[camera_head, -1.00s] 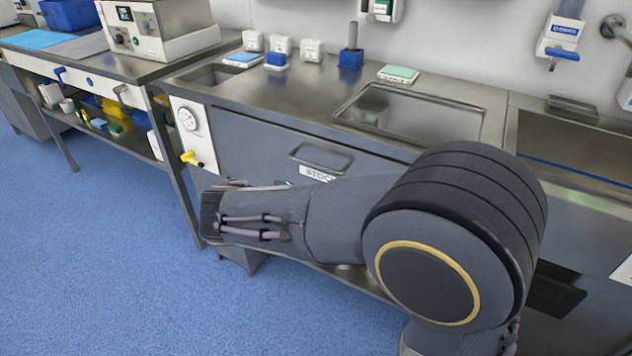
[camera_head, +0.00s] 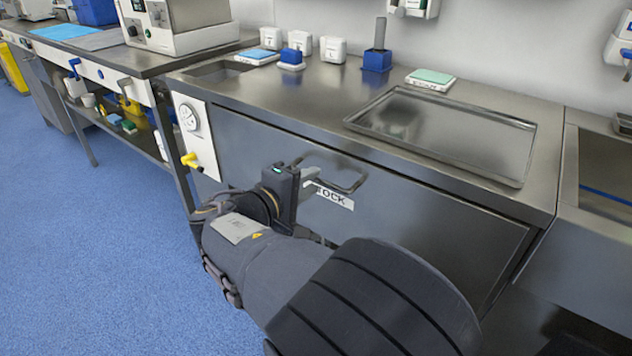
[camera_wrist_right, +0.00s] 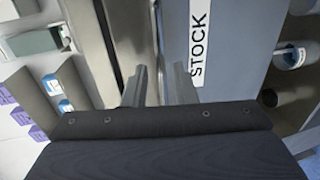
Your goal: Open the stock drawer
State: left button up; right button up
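The stock drawer (camera_head: 420,225) has a grey front under the steel counter, and I see no clear gap at its top edge in the head view. Its white STOCK label (camera_head: 333,196) sits below the looped metal handle (camera_head: 345,172). The label also shows in the right wrist view (camera_wrist_right: 200,35). My right gripper (camera_head: 292,180) is at the left end of the handle and partly covers the label. In the wrist view its two fingers (camera_wrist_right: 160,88) stand apart, close to the drawer front. Whether the handle bar lies between them is unclear. My left gripper is out of view.
A shallow steel tray (camera_head: 440,130) and a teal-topped scale (camera_head: 430,79) are on the counter. A white panel with a dial (camera_head: 190,118) and a yellow tap (camera_head: 190,160) is left of the drawer. Blue floor is free at left.

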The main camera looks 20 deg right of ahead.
jog(key=shift+x, duration=1.4)
jog(key=shift+a, duration=0.15)
jog(key=shift+f, duration=0.1)
grip_shut()
